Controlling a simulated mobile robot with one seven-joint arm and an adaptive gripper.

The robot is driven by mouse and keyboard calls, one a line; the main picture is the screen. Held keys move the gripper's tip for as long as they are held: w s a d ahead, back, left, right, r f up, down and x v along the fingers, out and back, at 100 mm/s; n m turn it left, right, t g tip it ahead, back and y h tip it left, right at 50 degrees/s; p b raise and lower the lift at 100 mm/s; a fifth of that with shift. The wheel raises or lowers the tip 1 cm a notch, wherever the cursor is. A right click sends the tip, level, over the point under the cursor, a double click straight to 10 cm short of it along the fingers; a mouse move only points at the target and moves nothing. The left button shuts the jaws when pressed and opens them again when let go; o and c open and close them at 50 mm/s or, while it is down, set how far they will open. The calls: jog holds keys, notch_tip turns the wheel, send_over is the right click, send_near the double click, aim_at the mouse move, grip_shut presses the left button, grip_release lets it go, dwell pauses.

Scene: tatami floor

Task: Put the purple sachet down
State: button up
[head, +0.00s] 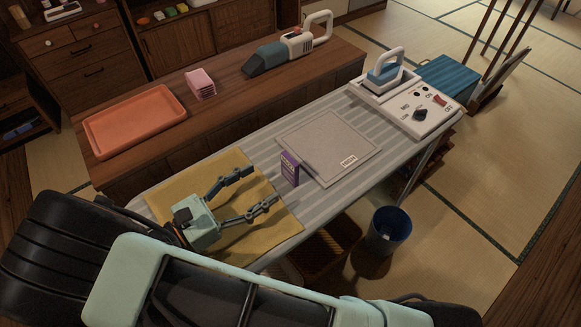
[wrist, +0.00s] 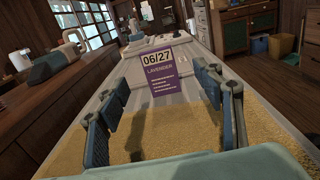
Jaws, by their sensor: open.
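The purple sachet (head: 289,168) stands upright on the ironing board, by the right edge of the yellow cloth and the near left corner of the grey pad. In the wrist view the sachet (wrist: 160,70) faces me, with "06/27" on a white band and "LAVENDER" below. My gripper (head: 259,190) is open over the yellow cloth (head: 165,205). Its fingers point toward the sachet and are spread wide apart. In the wrist view the sachet appears between and beyond the open fingertips (wrist: 165,88), apparently touching neither.
A grey labelled pad (head: 330,140) lies beyond the sachet on the striped board. An iron (head: 385,70) on its white station stands at the far end. An orange tray (head: 135,120), pink stack (head: 200,83) and handheld vacuum (head: 285,50) sit on the wooden bench. A blue bin (head: 388,230) is on the floor.

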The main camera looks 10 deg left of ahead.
aim_at(287, 165)
jog(key=x, duration=0.4)
jog(key=shift+x, duration=2.95)
jog(key=shift+w+a+f, duration=0.1)
jog(key=shift+a+f, duration=0.05)
jog(key=c, duration=1.2)
jog(key=shift+o, duration=0.2)
